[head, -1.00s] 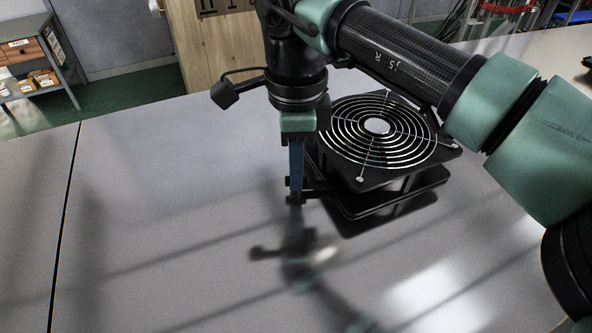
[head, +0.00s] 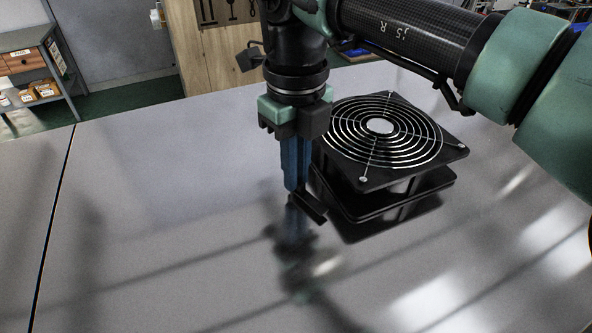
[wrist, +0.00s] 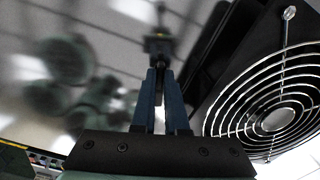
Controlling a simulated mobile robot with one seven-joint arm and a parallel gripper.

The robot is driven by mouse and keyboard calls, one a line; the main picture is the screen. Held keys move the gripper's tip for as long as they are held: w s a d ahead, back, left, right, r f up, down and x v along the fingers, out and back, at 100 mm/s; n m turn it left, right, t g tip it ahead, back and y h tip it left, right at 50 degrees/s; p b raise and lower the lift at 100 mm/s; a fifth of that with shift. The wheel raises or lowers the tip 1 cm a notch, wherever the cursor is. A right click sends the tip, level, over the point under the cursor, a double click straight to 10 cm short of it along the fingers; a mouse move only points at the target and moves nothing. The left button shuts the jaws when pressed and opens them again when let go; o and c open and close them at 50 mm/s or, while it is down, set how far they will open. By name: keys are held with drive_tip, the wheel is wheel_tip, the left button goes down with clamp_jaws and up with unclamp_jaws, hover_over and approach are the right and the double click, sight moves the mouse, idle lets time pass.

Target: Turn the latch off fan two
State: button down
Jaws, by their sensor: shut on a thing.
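A black square fan (head: 440,150) with a round wire guard lies face up on the grey table. It also shows at the right of the wrist view (wrist: 240,85). My gripper (head: 298,188) points down at the fan's left front corner. Its blue fingers are shut on a small black latch (head: 309,207), which slants down to the right beside the fan's body. In the wrist view the fingers (wrist: 160,72) close together at the latch (wrist: 157,44). The fingers hide part of the latch, and I cannot tell clearly how it joins the fan.
The shiny table (head: 160,190) is clear to the left and in front, with dark reflections and a seam on the left. A shelf with small boxes (head: 30,75) and a wooden crate (head: 215,50) stand behind the table.

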drive_tip(key=shift+m+b, duration=0.3)
drive_tip(key=shift+m, duration=1.3)
drive_tip(key=shift+r, duration=0.1)
drive_tip(key=c, duration=0.9)
unclamp_jaws()
drive_tip(key=shift+c, duration=0.2)
wheel_tip(320, 180, up, 13)
drive_tip(key=p, duration=1)
